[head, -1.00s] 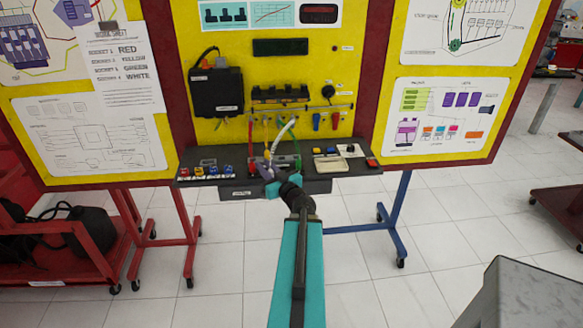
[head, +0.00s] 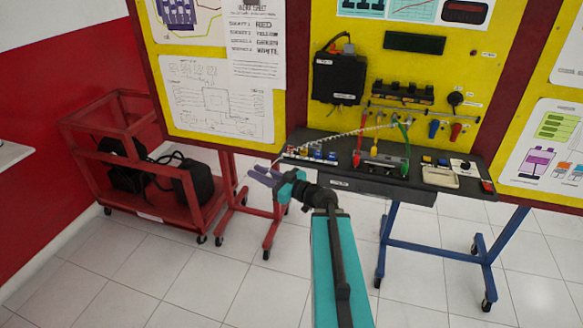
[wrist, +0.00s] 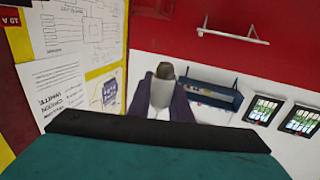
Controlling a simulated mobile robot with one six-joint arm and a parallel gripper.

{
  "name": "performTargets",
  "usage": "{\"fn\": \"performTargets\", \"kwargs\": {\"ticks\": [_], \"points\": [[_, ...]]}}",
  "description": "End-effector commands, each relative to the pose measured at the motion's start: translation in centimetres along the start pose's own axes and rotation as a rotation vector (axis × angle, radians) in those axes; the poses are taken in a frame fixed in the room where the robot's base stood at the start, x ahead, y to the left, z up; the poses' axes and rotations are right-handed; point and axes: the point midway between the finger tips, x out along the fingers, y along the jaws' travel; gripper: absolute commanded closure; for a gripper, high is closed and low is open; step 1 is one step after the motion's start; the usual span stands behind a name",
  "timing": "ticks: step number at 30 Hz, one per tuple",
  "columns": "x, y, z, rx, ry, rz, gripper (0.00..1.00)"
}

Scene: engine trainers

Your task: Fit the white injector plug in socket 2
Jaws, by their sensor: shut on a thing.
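My gripper (head: 263,174) is out in front of the bench's left end, clear of the board. Its purple fingers are shut on the white plug (wrist: 161,93), whose brownish tip points away from the palm in the wrist view. The plug's white lead (head: 335,134) stretches from the hook rail to my gripper. The grey socket block (head: 380,161) sits on the dark bench, well right of my gripper. Red (head: 358,150) and green (head: 406,146) leads come down to the block. Socket numbers are too small to read.
The work sheet (head: 256,45) appears to list yellow for socket 2 and white for socket 4. Small coloured parts (head: 315,153) stand on the bench's left end. A red trolley (head: 140,160) is at left. The floor around my arm is clear.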

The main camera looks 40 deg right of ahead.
Motion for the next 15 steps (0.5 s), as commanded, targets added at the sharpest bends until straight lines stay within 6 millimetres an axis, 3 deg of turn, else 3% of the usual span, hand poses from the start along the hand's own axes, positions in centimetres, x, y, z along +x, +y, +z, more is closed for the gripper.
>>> {"fn": "performTargets", "kwargs": {"ticks": [6, 15], "points": [[4.1, -7.8, 0.6, -0.001, 0.002, -0.200, 1.00], [7.5, -18.4, 1.5, 0.000, 0.003, -0.465, 1.00]]}}
